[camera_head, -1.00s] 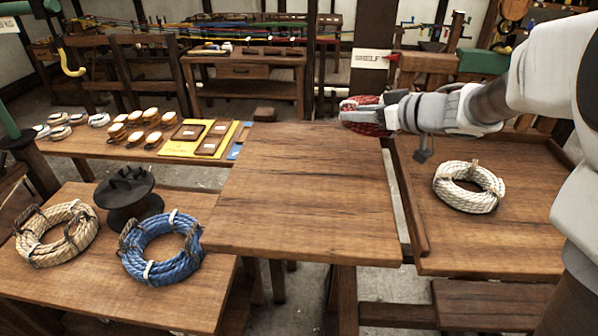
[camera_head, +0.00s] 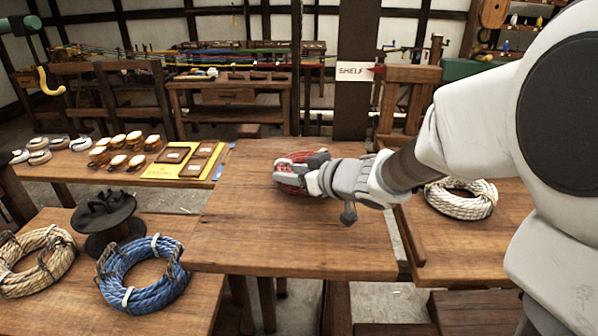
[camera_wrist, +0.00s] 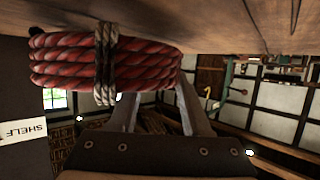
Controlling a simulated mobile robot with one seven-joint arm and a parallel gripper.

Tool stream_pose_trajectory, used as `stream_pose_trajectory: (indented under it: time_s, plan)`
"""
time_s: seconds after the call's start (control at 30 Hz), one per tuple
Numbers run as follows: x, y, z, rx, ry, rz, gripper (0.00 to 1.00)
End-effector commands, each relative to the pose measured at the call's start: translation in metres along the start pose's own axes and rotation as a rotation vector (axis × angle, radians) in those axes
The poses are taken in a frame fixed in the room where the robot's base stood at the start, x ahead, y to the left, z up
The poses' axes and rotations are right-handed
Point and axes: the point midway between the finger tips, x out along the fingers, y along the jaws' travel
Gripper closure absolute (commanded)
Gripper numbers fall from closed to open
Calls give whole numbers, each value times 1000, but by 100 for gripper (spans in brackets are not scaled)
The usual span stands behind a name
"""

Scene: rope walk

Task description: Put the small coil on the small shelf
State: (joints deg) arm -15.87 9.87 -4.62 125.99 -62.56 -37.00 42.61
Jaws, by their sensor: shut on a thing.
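The small coil (camera_head: 291,187) is red rope bound with a pale tie; it shows large in the wrist view (camera_wrist: 60,62). My gripper (camera_head: 300,172) is shut on it. Its fingers show behind the coil in the wrist view, with their tips partly hidden. The coil is over the middle of the wooden board (camera_head: 290,238), close to its surface; I cannot tell whether it touches. A sign reading SHELF (camera_head: 353,71) is on the dark post behind this board. The board holds nothing else that I see.
A white rope coil (camera_head: 462,204) lies on the right table, partly behind my arm. Blue (camera_head: 147,288) and tan (camera_head: 22,272) coils and a dark spool (camera_head: 104,212) stand at lower left. Small items and a yellow mat (camera_head: 165,172) lie at left. The board's front is clear.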

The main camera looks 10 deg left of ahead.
Motion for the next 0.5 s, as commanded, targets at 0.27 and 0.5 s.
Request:
stream_pose_trajectory:
  time_s: [0.27, 0.5]
  plan:
    - [5, 0, 10, -2, 5, -1, 100]
    - [6, 0, 15, 0, 2, 0, 50]
